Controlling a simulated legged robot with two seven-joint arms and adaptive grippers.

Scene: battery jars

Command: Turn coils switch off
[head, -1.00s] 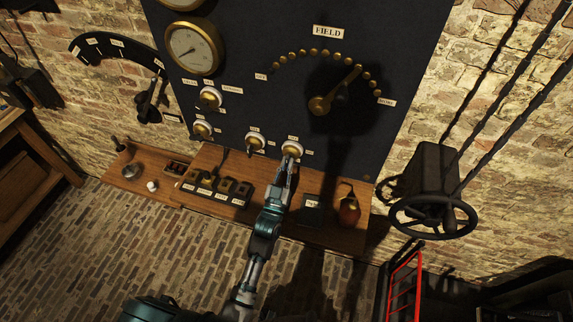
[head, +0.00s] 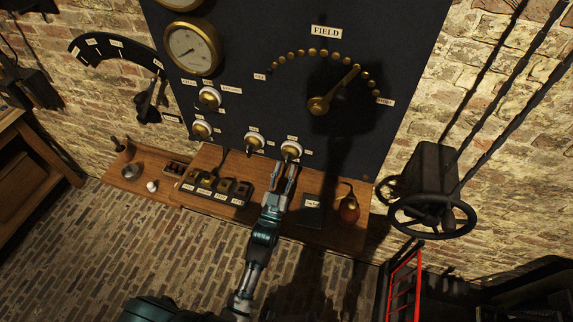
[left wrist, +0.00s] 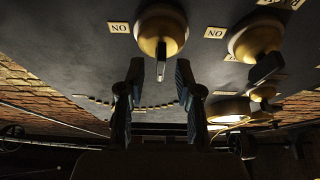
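A dark panel (head: 240,60) carries several round brass-and-white switches with small levers. The labels are too small to read in the head view, so I cannot tell which is the coils switch. My left gripper (head: 285,172) is just below the lower-right switch (head: 290,150). In the left wrist view this switch (left wrist: 162,30) is straight ahead, beside an upside-down "ON" label. Its lever points toward the gap between the fingers of my left gripper (left wrist: 160,75), which are apart and empty. A neighbouring switch (head: 255,142) also shows in the left wrist view (left wrist: 255,42). My right gripper is out of view.
A wooden shelf (head: 265,228) under the panel holds small labelled blocks (head: 215,187), a dark box (head: 312,210) and a reddish bulb-shaped object (head: 349,210). A field dial lever (head: 335,90) is above. A handwheel (head: 432,217) stands to the right.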

